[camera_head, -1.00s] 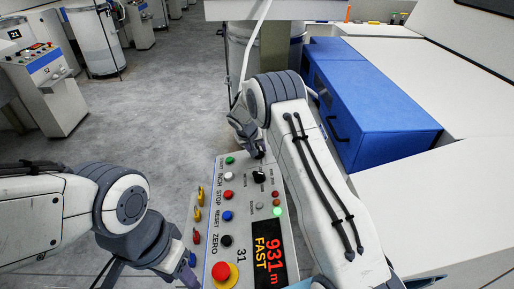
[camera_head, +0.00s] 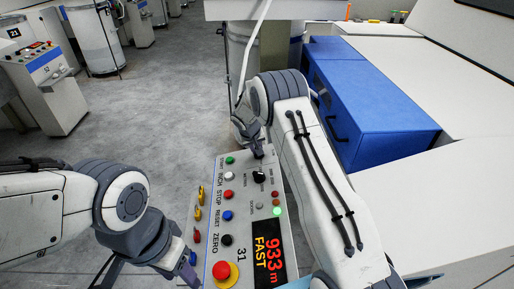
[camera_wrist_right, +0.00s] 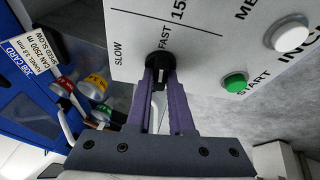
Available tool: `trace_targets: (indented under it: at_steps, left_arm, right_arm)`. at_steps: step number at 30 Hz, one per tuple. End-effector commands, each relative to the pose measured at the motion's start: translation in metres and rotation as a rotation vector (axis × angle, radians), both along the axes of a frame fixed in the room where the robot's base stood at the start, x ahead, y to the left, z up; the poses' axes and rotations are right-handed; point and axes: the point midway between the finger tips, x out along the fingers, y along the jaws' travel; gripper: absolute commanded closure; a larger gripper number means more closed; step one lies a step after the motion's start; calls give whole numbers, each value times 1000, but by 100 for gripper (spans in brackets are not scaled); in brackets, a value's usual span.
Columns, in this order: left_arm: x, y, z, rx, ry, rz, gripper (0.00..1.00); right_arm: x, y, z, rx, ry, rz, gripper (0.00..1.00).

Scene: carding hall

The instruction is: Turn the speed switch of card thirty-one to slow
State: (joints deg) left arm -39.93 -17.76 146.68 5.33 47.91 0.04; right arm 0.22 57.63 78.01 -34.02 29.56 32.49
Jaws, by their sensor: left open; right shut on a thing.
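The control panel of card 31 (camera_head: 230,185) lies below me. Its display (camera_head: 270,258) reads 933 m and FAST. In the right wrist view the black speed switch (camera_wrist_right: 159,62) sits beside the printed words SLOW (camera_wrist_right: 118,54) and FAST (camera_wrist_right: 165,37). My right gripper (camera_wrist_right: 160,80) is shut on this switch, its fingers on both sides of the knob. Which word the knob points to is hard to tell. In the head view my right gripper (camera_head: 257,150) is at the panel's far end and hides the switch. My left gripper (camera_head: 188,272) is open and empty, left of the panel's near end.
A red emergency button (camera_head: 221,269) on yellow stands near the left gripper. Coloured buttons run along the panel, with a second black knob (camera_head: 259,177). A job card (camera_wrist_right: 38,55) reads SPEED: SLOW.

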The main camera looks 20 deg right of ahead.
Motion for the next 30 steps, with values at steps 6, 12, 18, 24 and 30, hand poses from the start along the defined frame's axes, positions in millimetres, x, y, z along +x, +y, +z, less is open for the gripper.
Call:
trace_targets:
  at_steps: [6,12,18,24,30]
  left_arm:
    - [0,0,26,0,0,1,50]
    - [0,0,45,0,0,2,50]
    - [0,0,48,0,0,2,50]
    - [0,0,35,0,0,2,50]
    - [0,0,16,0,0,1,50]
  right_arm:
    - [-1,-2,6,15,45,173,100]
    - [0,-3,5,29,89,355,100]
    - [1,-4,2,42,135,538,100]
    - [2,-5,-2,55,179,724,100]
    - [3,-6,-3,67,224,909,100]
